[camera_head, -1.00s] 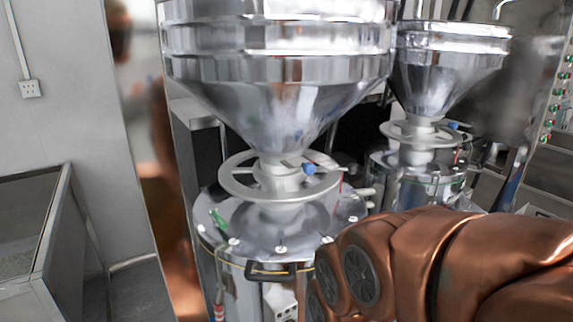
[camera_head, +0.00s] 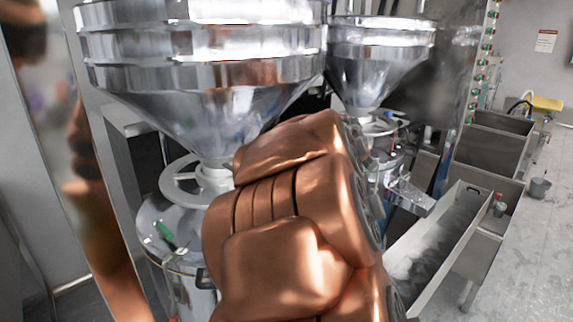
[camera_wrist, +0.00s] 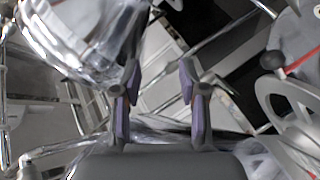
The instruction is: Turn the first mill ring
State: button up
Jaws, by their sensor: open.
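The first mill ring (camera_head: 172,184), a pale grey handwheel, sits on the neck beneath the large steel hopper (camera_head: 205,95) in the head view. My copper-coloured arm hides its right part. A second, smaller ring (camera_head: 391,121) shows under the hopper behind. In the wrist view my gripper (camera_wrist: 157,95) is open, with two purple-padded fingers apart and nothing between them. A grey spoked ring (camera_wrist: 268,98) is at the right of that view, to the side of the fingers and apart from them. I cannot tell which mill it belongs to. My gripper is hidden in the head view.
A long steel trough (camera_head: 440,240) and steel bins (camera_head: 492,140) stand on the right. The hoppers, mill bodies and frame posts leave little room around my arm.

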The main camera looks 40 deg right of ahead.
jog(key=w+d+r+n+t+y+p, duration=0.1)
jog(key=w+d+r+n+t+y, duration=0.1)
jog(key=w+n+t+y, duration=0.7)
jog(key=s+a+f+n+g+y+p, duration=0.1)
jog(key=a+f+n+g+y, duration=0.2)
jog(key=f+n+y, duration=0.3)
jog(key=s+a+f+n+g+y+p, duration=0.1)
jog(key=a+f+n+g+y, duration=0.25)
jog(key=f, duration=0.45)
jog(key=shift+t+h, duration=0.25)
jog(key=shift+t, duration=0.2)
jog(key=p+x, duration=0.1)
jog(key=x, duration=0.5)
jog(key=shift+w+f, duration=0.2)
jog(key=shift+w, duration=0.1)
jog(key=shift+c, duration=0.4)
grip_shut()
